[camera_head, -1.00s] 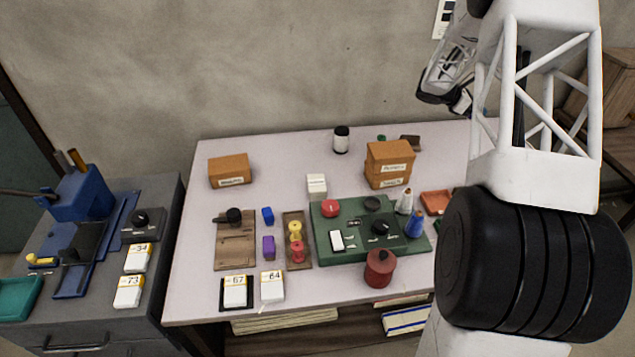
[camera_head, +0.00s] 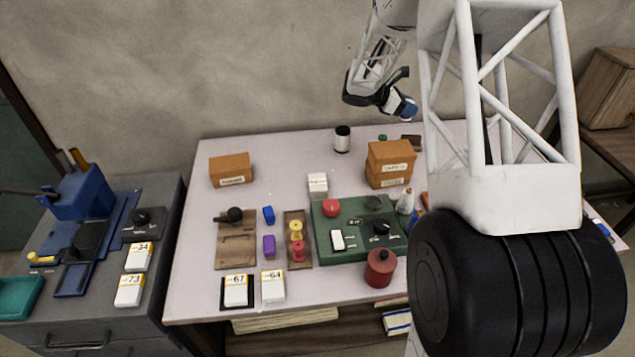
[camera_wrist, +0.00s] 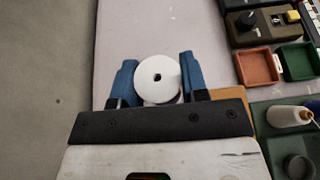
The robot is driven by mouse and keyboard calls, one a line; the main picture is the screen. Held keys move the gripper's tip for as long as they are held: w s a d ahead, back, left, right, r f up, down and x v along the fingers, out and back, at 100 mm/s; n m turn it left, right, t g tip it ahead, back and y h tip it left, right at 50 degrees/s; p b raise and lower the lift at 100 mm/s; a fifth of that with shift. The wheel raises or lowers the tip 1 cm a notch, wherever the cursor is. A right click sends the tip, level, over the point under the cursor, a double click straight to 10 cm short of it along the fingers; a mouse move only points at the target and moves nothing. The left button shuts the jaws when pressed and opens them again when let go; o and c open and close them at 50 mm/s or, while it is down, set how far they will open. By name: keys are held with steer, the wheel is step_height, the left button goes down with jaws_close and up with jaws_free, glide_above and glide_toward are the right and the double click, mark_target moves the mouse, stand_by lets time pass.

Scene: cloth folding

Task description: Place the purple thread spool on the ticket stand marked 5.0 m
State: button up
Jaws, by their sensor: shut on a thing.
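My gripper (camera_head: 397,101) is raised above the back of the table, left of my arm's large links. In the wrist view its two blue fingers (camera_wrist: 157,88) are shut on a spool with a round white end and a dark centre hole (camera_wrist: 158,78). A bluish-purple patch shows by the white end in the head view; the thread itself is mostly hidden. White ticket stands with yellow-edged labels stand at the table's front left, reading about 67 (camera_head: 235,290) and 64 (camera_head: 272,286). Two more, about 34 (camera_head: 139,257) and 73 (camera_head: 129,290), stand on the grey cabinet. I cannot read 5.0 m on any.
A green device (camera_head: 327,246), a red canister (camera_head: 380,268) and cardboard boxes (camera_head: 390,163) occupy the table. The table's back left is mostly clear.

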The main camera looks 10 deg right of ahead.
steer(key=s+a+n+t, duration=0.2)
steer(key=s+a, duration=0.1)
steer(key=a, duration=1.4)
steer(key=n+t, duration=0.1)
glide_above(318, 182)
step_height(318, 182, down, 4)
steer(key=shift+f, duration=0.55)
steer(key=shift+f, duration=3.1)
steer(key=shift+f, duration=1.85)
steer(key=shift+f, duration=0.15)
